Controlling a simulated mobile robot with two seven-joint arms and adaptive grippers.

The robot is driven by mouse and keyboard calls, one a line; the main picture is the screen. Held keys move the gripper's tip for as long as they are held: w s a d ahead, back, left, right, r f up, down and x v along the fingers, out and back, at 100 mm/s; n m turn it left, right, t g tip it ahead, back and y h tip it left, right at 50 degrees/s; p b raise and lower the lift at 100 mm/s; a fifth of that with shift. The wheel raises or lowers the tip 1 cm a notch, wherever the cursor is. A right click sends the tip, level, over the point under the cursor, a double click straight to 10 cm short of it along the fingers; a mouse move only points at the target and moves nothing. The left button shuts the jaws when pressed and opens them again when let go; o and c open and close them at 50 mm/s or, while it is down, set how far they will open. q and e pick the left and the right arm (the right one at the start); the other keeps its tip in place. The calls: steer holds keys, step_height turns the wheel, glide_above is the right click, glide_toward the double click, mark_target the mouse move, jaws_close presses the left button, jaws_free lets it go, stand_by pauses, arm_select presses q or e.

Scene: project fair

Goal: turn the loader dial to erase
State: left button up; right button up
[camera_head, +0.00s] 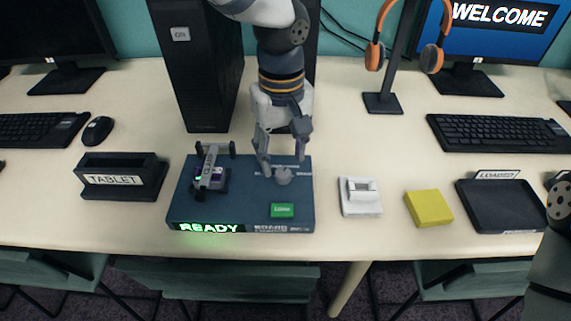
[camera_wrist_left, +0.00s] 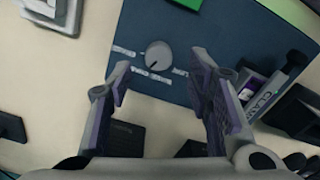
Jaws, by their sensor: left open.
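The loader (camera_head: 240,205) is a dark blue flat box near the table's front edge, with a lit green READY display (camera_head: 210,227) and a green button (camera_head: 282,210). Its dial (camera_head: 284,176) is a grey round knob with labels around it, too small to read. The dial also shows in the left wrist view (camera_wrist_left: 159,54), with a dark pointer mark. My left gripper (camera_head: 283,150) points down just above and behind the dial. In the left wrist view its two fingers (camera_wrist_left: 160,85) are spread with nothing between them, the dial beyond their tips. My right gripper is not visible.
A clamp with a small board (camera_head: 212,175) stands on the loader's left side. A TABLET holder (camera_head: 122,178) is left of it. A white device (camera_head: 360,196), a yellow block (camera_head: 428,208) and a LOADED tray (camera_head: 500,205) lie to the right. A black computer tower (camera_head: 200,70) stands behind.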

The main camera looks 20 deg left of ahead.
mark_target(283, 172)
arm_select(q)
step_height(283, 172, down, 4)
steer(key=shift+f, duration=0.1)
jaws_close()
